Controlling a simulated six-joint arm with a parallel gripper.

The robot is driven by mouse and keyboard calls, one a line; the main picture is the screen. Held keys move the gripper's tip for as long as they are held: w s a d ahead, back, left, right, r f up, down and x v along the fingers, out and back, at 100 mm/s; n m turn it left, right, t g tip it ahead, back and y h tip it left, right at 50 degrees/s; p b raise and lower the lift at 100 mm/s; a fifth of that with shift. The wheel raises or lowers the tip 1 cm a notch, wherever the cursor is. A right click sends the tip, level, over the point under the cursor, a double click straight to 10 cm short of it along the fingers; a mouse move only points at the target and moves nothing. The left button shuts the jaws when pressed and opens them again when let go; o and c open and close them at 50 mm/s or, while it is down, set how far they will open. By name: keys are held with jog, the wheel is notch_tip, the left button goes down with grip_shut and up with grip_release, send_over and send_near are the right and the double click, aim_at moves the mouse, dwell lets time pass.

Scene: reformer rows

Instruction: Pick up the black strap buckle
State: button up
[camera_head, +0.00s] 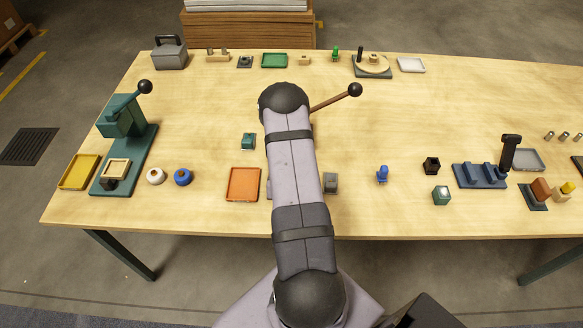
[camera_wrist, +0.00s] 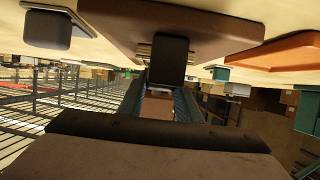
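A small black block-like piece with a recess (camera_head: 431,164) lies on the table right of centre in the head view; it looks most like the black strap buckle, though I cannot be sure. My gripper (camera_wrist: 158,103) shows in the wrist view with its two fingers apart. Nothing is clearly held between them. In the head view my arm hides the gripper. The wrist view is upside down and shows a black block (camera_wrist: 168,58) on a brown base (camera_wrist: 205,32), just beyond the fingertips; that base is mostly hidden behind my arm in the head view.
An orange tray (camera_head: 243,184) lies left of my arm, and a grey block (camera_head: 331,182) right of it. A black-knobbed lever (camera_head: 335,100) sticks out behind my arm.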

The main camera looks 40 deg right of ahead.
jog(key=shift+r, duration=0.1)
jog(key=shift+c, duration=0.5)
jog(key=shift+r, duration=0.95)
notch_tip(320, 180, up, 16)
jog(key=p, duration=0.5)
